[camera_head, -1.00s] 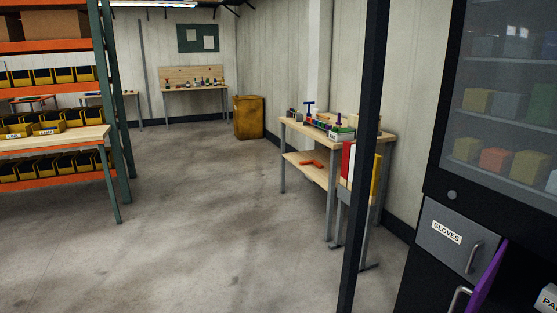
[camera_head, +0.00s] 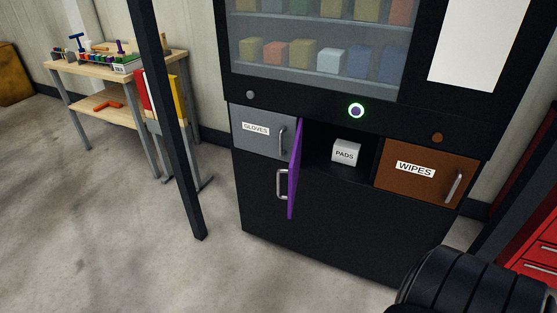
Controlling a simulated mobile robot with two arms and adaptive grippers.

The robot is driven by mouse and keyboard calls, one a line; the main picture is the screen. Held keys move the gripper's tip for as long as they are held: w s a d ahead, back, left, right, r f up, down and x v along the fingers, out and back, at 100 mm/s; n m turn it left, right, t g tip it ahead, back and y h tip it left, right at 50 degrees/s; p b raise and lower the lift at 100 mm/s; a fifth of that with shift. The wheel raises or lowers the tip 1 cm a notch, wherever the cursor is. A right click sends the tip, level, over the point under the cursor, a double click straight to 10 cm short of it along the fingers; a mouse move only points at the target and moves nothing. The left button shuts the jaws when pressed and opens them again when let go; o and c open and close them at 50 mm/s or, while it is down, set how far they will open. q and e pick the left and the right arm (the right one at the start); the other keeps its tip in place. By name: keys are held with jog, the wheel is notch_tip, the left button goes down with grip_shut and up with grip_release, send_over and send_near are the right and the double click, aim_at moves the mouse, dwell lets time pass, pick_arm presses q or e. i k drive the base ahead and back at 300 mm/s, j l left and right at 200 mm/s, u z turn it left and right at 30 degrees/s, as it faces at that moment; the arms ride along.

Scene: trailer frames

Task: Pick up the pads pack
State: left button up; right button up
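The pads pack (camera_head: 346,153) is a small white box labelled PADS. It sits inside an open dark compartment of the black vending cabinet (camera_head: 300,215), between the gloves door and the wipes door. The purple door (camera_head: 296,170) of that compartment stands swung open on its left side, with a metal handle. Part of my own dark arm shows at the bottom right. Neither gripper is in view.
The grey GLOVES door (camera_head: 262,133) and the brown WIPES door (camera_head: 427,175) are shut. A dark post (camera_head: 172,120) stands left of the cabinet, before a wooden workbench (camera_head: 120,68). A red drawer unit (camera_head: 535,255) is at the right. The floor in front is clear.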

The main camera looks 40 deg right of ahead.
aim_at(345, 152)
jog(key=i+j+z, duration=0.3)
jog(key=i, duration=0.25)
jog(key=i+j+z, duration=0.25)
jog(key=i+j, duration=0.25)
jog(key=j, duration=0.15)
jog(key=z, duration=1.7)
